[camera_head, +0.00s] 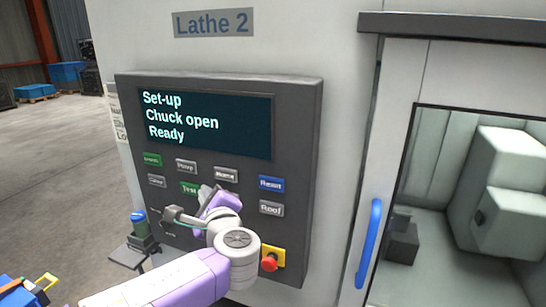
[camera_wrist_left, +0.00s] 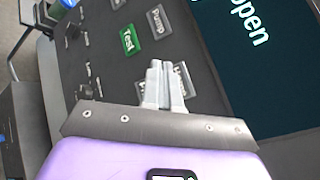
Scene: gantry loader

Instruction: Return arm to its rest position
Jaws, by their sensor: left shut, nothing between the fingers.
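My left gripper (camera_head: 205,192) is in front of the button panel of the lathe, just right of the green Test button (camera_head: 190,188) and below the Home button (camera_head: 226,174). In the left wrist view its two grey fingers (camera_wrist_left: 164,78) are together and empty. They partly cover a button, and the Test button (camera_wrist_left: 128,40) and Pump button (camera_wrist_left: 157,20) show beyond them. I cannot tell whether the fingertips touch the panel. My purple left arm (camera_head: 170,285) comes in from the lower left and is bent at the panel. My right gripper is not in view.
The screen (camera_head: 205,122) reads "Set-up, Chuck open, Ready". A red emergency knob (camera_head: 269,263) is close beside my wrist. A blue door handle (camera_head: 368,243) is at right. Open floor (camera_head: 55,165) lies to the left.

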